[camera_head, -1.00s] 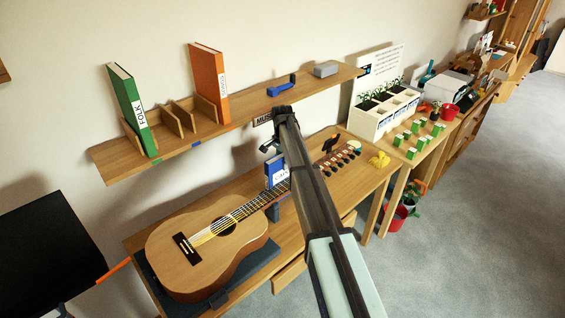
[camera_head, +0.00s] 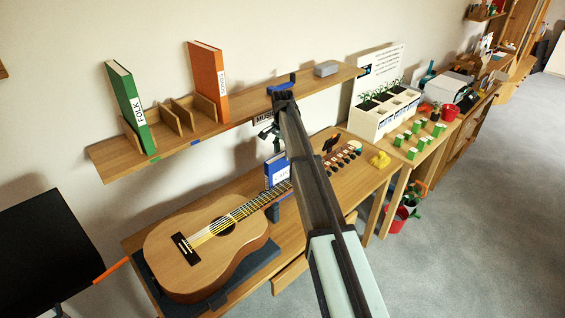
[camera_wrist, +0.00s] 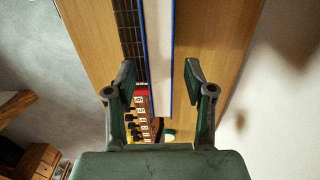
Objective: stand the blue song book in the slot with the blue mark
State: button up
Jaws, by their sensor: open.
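The blue song book (camera_head: 276,170) stands upright on the wooden table, beside the guitar neck. In the wrist view its pale page edge with blue cover edges (camera_wrist: 158,50) runs between the two fingers. My gripper (camera_wrist: 160,85) is open and empty, pointing down; in the head view my gripper (camera_head: 268,133) is above the book, partly hidden by my arm. The slot with the blue mark (camera_head: 195,142) is on the wall shelf, empty, between wooden dividers (camera_head: 183,115).
A green book (camera_head: 130,103) and an orange book (camera_head: 208,80) stand in the slots either side. The guitar (camera_head: 205,245) lies on the table in front. A grey box (camera_head: 326,69) and a blue object (camera_head: 283,85) are on the shelf's right part.

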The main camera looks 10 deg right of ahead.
notch_tip(320, 180, up, 6)
jog(key=shift+f+b, duration=0.25)
jog(key=shift+b, duration=0.4)
jog(key=shift+o, duration=0.4)
jog(key=shift+r, duration=0.6)
jog(key=shift+w+f, duration=0.15)
